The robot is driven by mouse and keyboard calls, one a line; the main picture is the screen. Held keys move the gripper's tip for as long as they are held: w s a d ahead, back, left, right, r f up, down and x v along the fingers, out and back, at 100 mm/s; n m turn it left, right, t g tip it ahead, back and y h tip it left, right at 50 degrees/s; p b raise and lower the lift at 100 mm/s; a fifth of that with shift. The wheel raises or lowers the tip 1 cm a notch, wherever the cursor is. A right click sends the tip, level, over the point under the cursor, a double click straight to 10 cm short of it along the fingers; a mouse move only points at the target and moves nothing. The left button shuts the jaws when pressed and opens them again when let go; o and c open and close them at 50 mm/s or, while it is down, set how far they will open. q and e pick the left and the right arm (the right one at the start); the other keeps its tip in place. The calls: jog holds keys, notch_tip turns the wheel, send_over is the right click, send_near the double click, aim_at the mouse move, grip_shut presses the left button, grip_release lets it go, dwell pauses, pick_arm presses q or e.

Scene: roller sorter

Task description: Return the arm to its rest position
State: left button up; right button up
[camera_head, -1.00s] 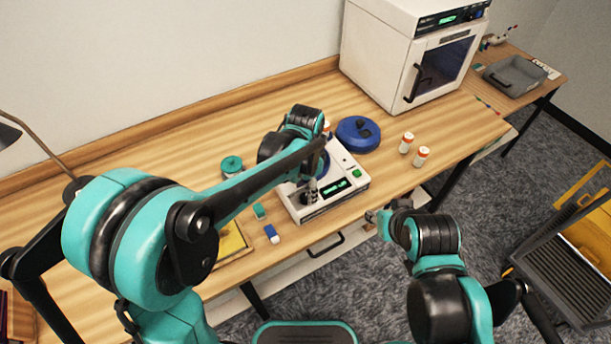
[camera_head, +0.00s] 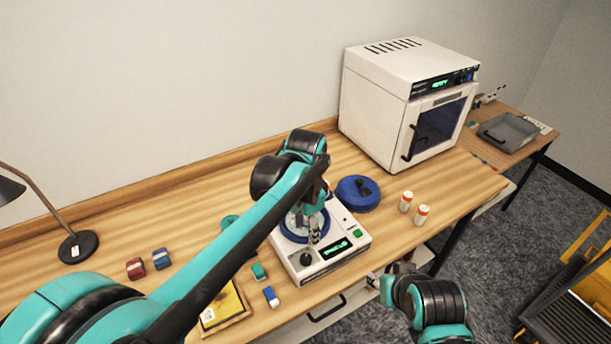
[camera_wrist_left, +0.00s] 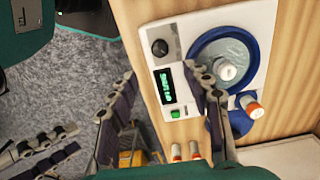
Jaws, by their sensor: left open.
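My left arm reaches across the bench in the head view. Its open, empty left gripper (camera_head: 313,236) is over the front part of the white machine (camera_head: 338,264), which has a blue-rimmed round bowl (camera_head: 290,238), a black knob and a green display. In the left wrist view the open left gripper's fingers (camera_wrist_left: 167,76) stand apart, one overlapping the machine (camera_wrist_left: 185,100). A white capped piece (camera_wrist_left: 226,70) sits in the bowl. My right gripper (camera_head: 375,281) is by the bench's front edge; its fingers look apart and empty in the wrist view (camera_wrist_left: 70,140).
A blue round lid (camera_head: 357,193) and two orange-capped white vials (camera_head: 405,201) stand right of the machine. A white oven (camera_head: 385,110) is behind them. A yellow tray (camera_head: 222,307), small blocks (camera_head: 161,259) and a lamp (camera_head: 78,246) are at left.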

pick_arm(q)
jog(key=s+a+f+n+t+b, duration=0.1)
jog(key=s+a+f+n+t, duration=0.1)
jog(key=s+a+n, duration=0.4)
jog(key=s+a+f+n+t+b, duration=0.2)
jog(key=s+a+n+t, duration=0.3)
jog(key=a, duration=0.7)
jog(key=shift+s+f+n, duration=0.25)
jog(key=shift+s+n, duration=0.35)
jog(key=shift+s, duration=0.35)
